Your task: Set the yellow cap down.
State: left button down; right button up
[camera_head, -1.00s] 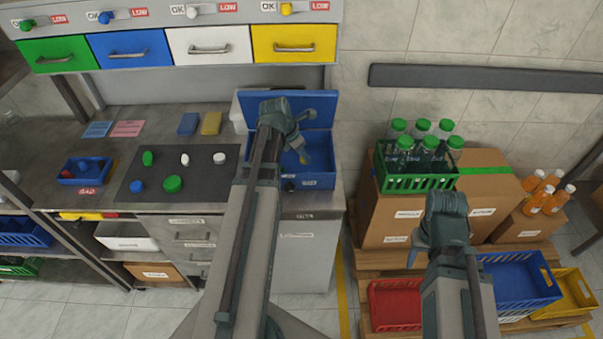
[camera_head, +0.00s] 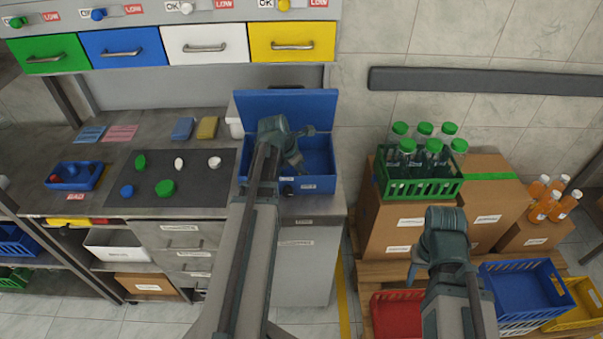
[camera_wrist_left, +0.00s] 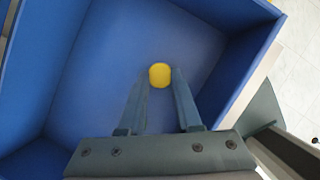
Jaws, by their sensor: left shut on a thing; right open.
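The yellow cap (camera_wrist_left: 160,75) is between the fingertips of my left gripper (camera_wrist_left: 162,72) in the left wrist view. My left gripper is shut on it, inside the outline of the blue box (camera_wrist_left: 45,75). Whether the cap touches the box floor I cannot tell. In the head view the blue box (camera_head: 321,150) stands with its lid up at the right end of the workbench. My left gripper (camera_head: 296,160) reaches over it, and the cap is hidden there. My right gripper (camera_head: 412,273) is open, in front of the cardboard boxes.
A dark mat (camera_head: 195,192) with several caps lies left of the box. A small blue tray (camera_head: 75,186) sits further left. Colored drawers hang above the bench. A green crate (camera_head: 420,188) of bottles stands on cardboard at the right, above red, blue and yellow crates.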

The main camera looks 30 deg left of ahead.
pick_arm(q)
jog(key=shift+f, duration=0.15)
jog(key=c, duration=0.6)
grip_release()
jog(key=shift+p+v, duration=0.75)
jog(key=shift+v, duration=0.1)
jog(key=p+v, duration=0.9)
jog(key=v, duration=0.1)
jog(key=shift+r+p, duration=0.3)
jog(key=shift+p, duration=0.05)
jog(key=shift+s+a, duration=0.1)
